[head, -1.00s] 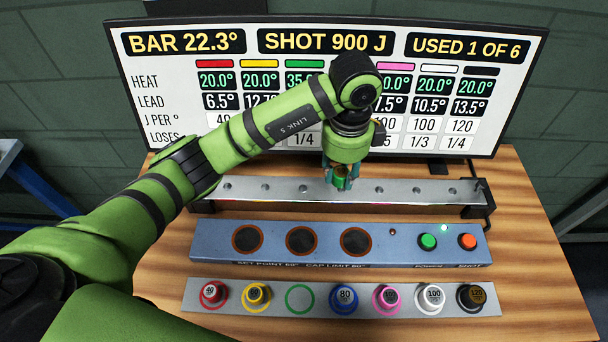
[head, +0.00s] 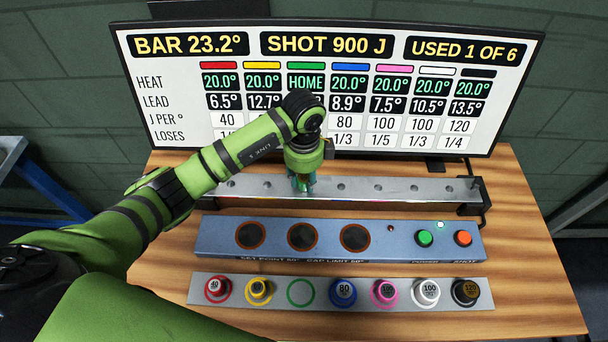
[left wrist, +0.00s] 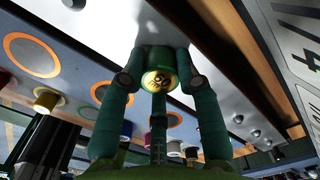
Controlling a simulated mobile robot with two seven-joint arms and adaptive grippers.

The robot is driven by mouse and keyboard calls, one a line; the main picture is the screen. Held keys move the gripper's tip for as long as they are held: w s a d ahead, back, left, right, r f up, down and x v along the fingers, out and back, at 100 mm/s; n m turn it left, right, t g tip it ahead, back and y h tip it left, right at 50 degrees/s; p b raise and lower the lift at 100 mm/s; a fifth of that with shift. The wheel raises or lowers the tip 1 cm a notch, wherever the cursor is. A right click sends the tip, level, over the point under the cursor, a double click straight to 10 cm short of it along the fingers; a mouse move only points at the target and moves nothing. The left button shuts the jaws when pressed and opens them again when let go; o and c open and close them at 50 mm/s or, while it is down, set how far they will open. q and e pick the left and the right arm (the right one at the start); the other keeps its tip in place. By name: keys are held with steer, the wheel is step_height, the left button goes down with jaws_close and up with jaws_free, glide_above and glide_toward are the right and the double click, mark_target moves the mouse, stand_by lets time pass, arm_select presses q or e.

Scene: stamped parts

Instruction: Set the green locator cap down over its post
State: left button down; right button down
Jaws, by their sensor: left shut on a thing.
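The green locator cap (left wrist: 159,80) shows its yellow numbered face in the left wrist view, between the fingers of my left gripper (left wrist: 158,83). In the head view my left gripper (head: 303,184) is shut on it at the steel bar (head: 361,187), at the third post position from the left. The fingers and wrist hide most of the cap and the post beneath it. Whether a small gap remains under the cap cannot be seen. The display board (head: 480,80) reads HOME in the green column. My right gripper is not in view.
A blue-grey control box (head: 215,240) with dark round pads and two buttons stands in front of the bar. Nearer is a grey strip (head: 205,290) with several coloured caps and an empty green ring (head: 300,293). Bare wooden table (head: 530,260) lies at the right.

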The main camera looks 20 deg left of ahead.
mark_target(304, 178)
arm_select(q)
steer(key=shift+f, duration=0.1)
steer(key=c, duration=0.9)
jaws_free()
steer(key=shift+r, duration=0.45)
step_height(304, 178, up, 7)
steer(key=shift+f+b, duration=0.2)
steer(key=shift+b, duration=0.9)
step_height(304, 178, up, 5)
steer(key=shift+s+f+p, duration=0.1)
steer(key=shift+p, duration=0.2)
